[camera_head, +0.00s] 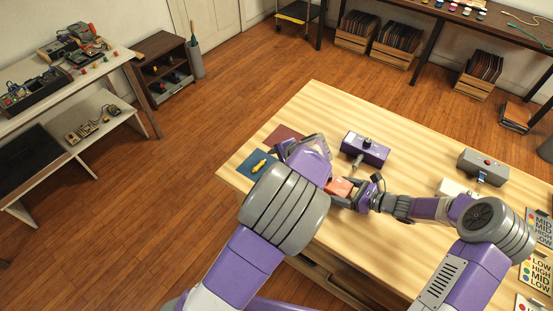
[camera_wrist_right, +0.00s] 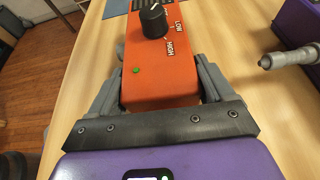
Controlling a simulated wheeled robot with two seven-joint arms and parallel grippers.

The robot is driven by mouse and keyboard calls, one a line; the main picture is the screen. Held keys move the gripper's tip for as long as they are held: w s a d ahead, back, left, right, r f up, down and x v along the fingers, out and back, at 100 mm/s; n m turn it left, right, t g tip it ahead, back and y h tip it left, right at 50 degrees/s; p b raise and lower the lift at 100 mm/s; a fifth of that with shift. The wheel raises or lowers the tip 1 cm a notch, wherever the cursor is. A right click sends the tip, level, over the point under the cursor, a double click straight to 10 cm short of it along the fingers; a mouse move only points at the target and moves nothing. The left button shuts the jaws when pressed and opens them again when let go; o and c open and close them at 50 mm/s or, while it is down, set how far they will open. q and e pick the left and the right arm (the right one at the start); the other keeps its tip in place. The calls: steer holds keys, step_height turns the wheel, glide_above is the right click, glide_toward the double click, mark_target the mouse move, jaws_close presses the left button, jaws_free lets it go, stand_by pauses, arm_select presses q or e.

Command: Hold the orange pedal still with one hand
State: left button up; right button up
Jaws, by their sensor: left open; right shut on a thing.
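The orange pedal (camera_head: 341,187) lies on the wooden table, partly hidden by my arms in the head view. In the right wrist view the orange pedal (camera_wrist_right: 160,75) shows a black knob, LOW and HIGH labels and a small green light. My right gripper (camera_head: 354,192) is shut on it, with one grey finger along each side; it also shows in the right wrist view (camera_wrist_right: 157,88). My left gripper (camera_head: 284,151) is open, to the left of the pedal near the red mat. Its fingers are partly hidden by its own wrist.
A purple pedal (camera_head: 365,149) with a plug stands behind the orange one. A grey pedal (camera_head: 482,166) is further right. A blue mat (camera_head: 251,172) with a yellow item and a dark red mat (camera_head: 281,133) lie at the left edge. Label cards (camera_head: 540,268) are at right.

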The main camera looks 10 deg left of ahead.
steer(key=o, duration=1)
steer(key=shift+o, duration=0.2)
steer(key=v, duration=1.2)
steer(key=shift+r, duration=0.1)
step_height(320, 180, up, 10)
steer(key=p, duration=0.8)
